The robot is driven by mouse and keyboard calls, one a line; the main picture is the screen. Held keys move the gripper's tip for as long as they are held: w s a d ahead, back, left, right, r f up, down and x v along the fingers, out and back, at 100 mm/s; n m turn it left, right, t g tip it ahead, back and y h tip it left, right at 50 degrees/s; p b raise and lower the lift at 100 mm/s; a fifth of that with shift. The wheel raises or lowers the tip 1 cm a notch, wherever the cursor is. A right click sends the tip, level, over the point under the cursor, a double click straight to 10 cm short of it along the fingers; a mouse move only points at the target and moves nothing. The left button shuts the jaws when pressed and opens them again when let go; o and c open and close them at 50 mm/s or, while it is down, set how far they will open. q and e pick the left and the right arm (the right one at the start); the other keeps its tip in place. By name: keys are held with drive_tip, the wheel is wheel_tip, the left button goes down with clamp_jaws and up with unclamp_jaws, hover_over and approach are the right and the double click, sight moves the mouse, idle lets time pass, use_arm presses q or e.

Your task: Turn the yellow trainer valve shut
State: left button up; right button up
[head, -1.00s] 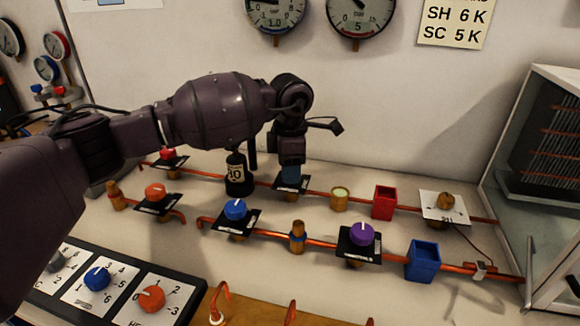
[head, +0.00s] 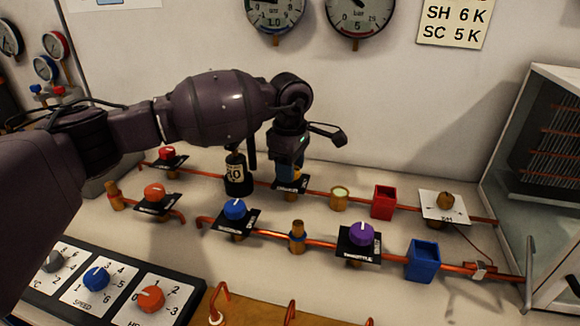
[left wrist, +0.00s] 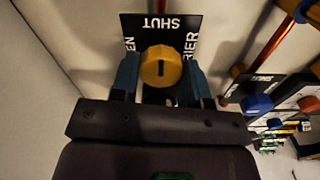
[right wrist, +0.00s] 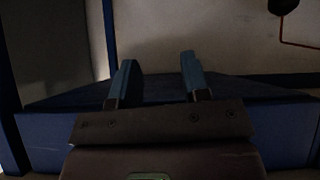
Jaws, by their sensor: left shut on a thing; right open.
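The yellow valve knob (left wrist: 160,66) shows in the left wrist view on a black plate (left wrist: 158,28). The plate carries the word SHUT and partly covered words at both sides. A dark mark on the knob runs up and down in that view, in line with SHUT. My left gripper (left wrist: 159,72) is shut on the knob, with one blue finger on each side. In the head view my left gripper (head: 289,160) comes down on the valve from above and hides most of the knob. My right gripper (right wrist: 154,80) is open and empty in the right wrist view.
A dark bottle (head: 236,176) stands close left of my left gripper. Blue (head: 235,209), purple (head: 362,234), orange (head: 154,192) and red (head: 167,154) valve knobs sit along the copper pipes. A red box (head: 384,202) and a blue box (head: 423,260) stand at right.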

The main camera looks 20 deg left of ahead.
use_arm(q)
drive_tip(key=o, duration=0.9)
drive_tip(key=shift+o, duration=0.2)
wheel_tip(320, 180, up, 11)
drive_tip(key=p, duration=0.1)
drive_tip(key=shift+p, duration=0.35)
drive_tip(key=shift+s+f, duration=0.1)
drive_tip(key=shift+f, duration=0.05)
